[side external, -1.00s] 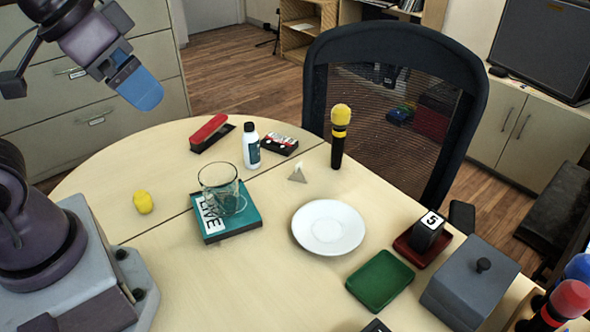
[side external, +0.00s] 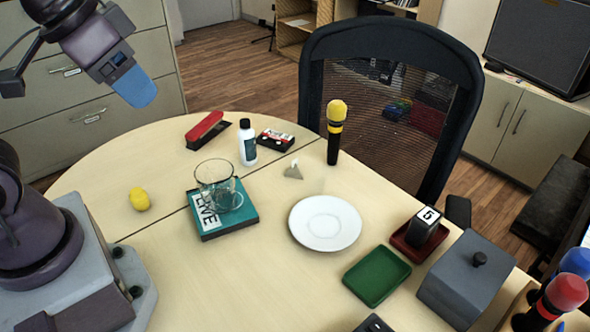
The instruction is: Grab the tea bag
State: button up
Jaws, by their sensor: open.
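The tea bag (side external: 293,171) is a small greyish pyramid on the table, between the white bottle and the microphone and behind the white saucer. A short tag or string seems to stick up from its top. My gripper (side external: 138,92), with blue fingers, hangs high at the upper left, well apart from the tea bag. It is open, and nothing shows between its fingers.
A glass (side external: 214,186) stands on a teal book (side external: 240,222), left of the saucer (side external: 325,245). Near the tea bag are a white bottle (side external: 248,145), a cassette (side external: 275,140) and a yellow-topped microphone (side external: 335,130). A red stapler (side external: 205,128) and yellow lump (side external: 140,199) lie left.

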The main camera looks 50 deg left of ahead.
jog(key=w+a+f+n+g, duration=0.2)
jog(key=w+f+n+g, duration=0.35)
jog(key=w, duration=0.85)
jog(key=n, duration=1.3)
send_over(295, 168)
notch_tip(295, 168, down, 16)
jog(key=r, duration=0.1)
jog(key=shift+n+t, duration=0.25)
jog(key=f, duration=0.7)
jog(key=shift+w+f, duration=0.3)
jog(key=shift+f, duration=0.05)
jog(key=f, duration=0.5)
jog(key=shift+s+a+f, duration=0.15)
jog(key=shift+a+f, duration=0.05)
jog(key=shift+f, duration=0.1)
jog(key=c, duration=0.8)
jog(key=shift+c, duration=0.2)
